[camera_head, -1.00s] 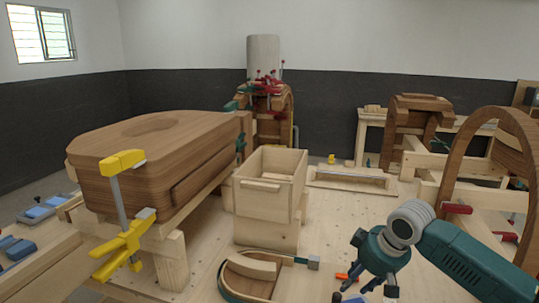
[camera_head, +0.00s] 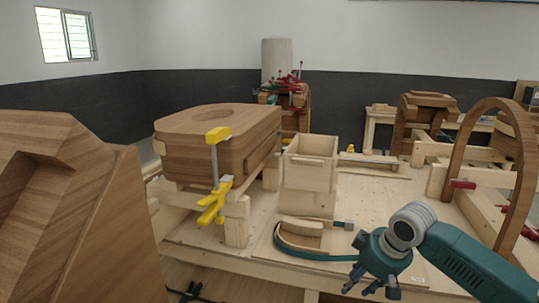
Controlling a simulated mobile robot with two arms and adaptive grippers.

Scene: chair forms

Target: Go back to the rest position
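My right gripper (camera_head: 372,287), dark teal with a grey wrist joint, shows at the lower right. Its fingers point down and stand apart, with nothing seen between them. It appears in front of the near edge of the wooden bench (camera_head: 375,215); I cannot tell its exact distance from it. My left arm and gripper are not in view.
A large wooden form (camera_head: 75,215) fills the left foreground. On the bench are a wooden block form (camera_head: 220,148) with a yellow clamp (camera_head: 216,195), a pale box (camera_head: 309,172) and a curved form (camera_head: 300,235). A wooden arch (camera_head: 524,180) stands at right.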

